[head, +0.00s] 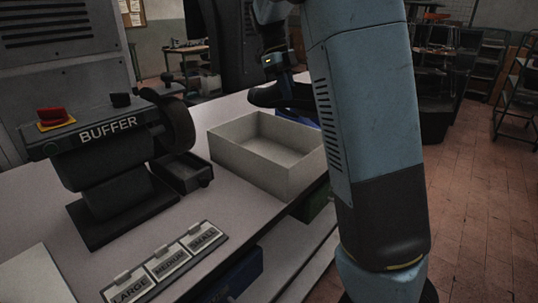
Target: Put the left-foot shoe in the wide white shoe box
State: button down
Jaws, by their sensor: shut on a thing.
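The wide white shoe box (240,163) stands open on the bench, and the part of its inside that shows is empty. My gripper (283,75) is above the box's far right side, shut on a dark shoe (266,97). The shoe hangs above the box's far rim, apart from the box floor. My arm hides its right part. I cannot tell from this view which foot the shoe is for.
A buffer machine (108,140) with a wheel and small dark tray (183,173) stands left of the box. Size labels (166,264) lie at the front. A blue item (298,117) is behind the box. Blue (238,277) and green (318,203) bins sit below the bench top.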

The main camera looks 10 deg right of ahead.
jog(key=shift+w+f, duration=0.1)
jog(key=shift+f, duration=0.3)
notch_tip(320, 180, down, 17)
jog(key=shift+f, duration=0.1)
jog(key=c, duration=1.3)
grip_release()
jog(key=shift+o, duration=0.3)
